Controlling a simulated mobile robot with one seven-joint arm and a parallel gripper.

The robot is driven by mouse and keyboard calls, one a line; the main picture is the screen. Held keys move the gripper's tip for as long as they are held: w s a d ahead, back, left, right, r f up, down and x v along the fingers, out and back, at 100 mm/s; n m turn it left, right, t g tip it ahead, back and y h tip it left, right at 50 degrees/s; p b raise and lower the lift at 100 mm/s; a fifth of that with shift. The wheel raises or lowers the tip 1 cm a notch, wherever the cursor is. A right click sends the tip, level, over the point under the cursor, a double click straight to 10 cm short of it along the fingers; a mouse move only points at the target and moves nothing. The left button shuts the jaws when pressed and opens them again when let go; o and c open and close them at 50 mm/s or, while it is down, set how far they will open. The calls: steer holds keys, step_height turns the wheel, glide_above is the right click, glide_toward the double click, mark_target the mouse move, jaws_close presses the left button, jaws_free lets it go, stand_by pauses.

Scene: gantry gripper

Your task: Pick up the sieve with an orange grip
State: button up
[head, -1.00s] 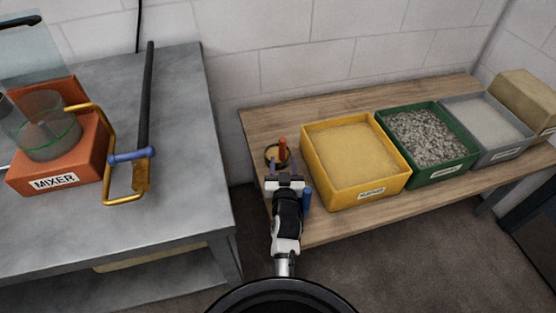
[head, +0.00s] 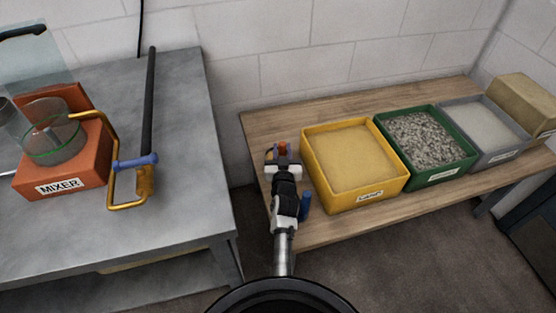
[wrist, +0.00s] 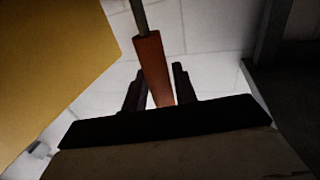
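The sieve's orange grip (head: 284,149) shows at the left end of the wooden bench, at the tip of my gripper (head: 283,158). My gripper and arm hide most of the sieve, including its ring. In the wrist view the orange grip (wrist: 152,66) stands between my gripper's two dark fingers (wrist: 160,88), with a thin grey rod running up from it. The fingers are apart, one on each side of the grip, and do not look closed on it. The grip's lower end is close to the palm.
A yellow bin of sand (head: 354,196) stands just right of my gripper. Green (head: 440,178) and grey (head: 500,152) bins stand beyond it. A blue handle (head: 305,203) is beside my wrist. The grey table (head: 190,130) with the mixer (head: 60,165) is left, across a gap.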

steer(key=c, duration=0.5)
steer(key=shift+r, duration=0.1)
